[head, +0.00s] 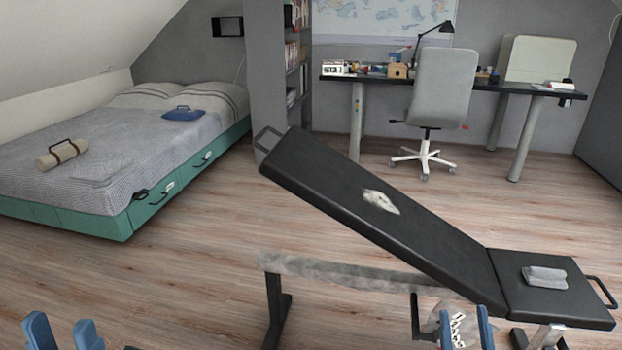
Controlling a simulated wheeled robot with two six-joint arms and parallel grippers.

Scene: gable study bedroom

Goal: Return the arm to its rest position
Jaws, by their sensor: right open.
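My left gripper (62,332) shows at the bottom left corner. Its two blue fingers stand apart with only floor between them. My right gripper (465,328) is low at the bottom right, in front of the weight bench (340,205). Its blue fingers are apart, and a pale patterned part shows between them; I cannot tell what it is. Most of both arms is below the picture edge.
The black bench has a raised backrest, with a crumpled white cloth (380,201) on it and a folded grey towel (545,277) on its seat. A bed (110,150) stands left; a desk (400,83) and chair (441,88) stand behind. Wooden floor (170,270) is clear left of the bench.

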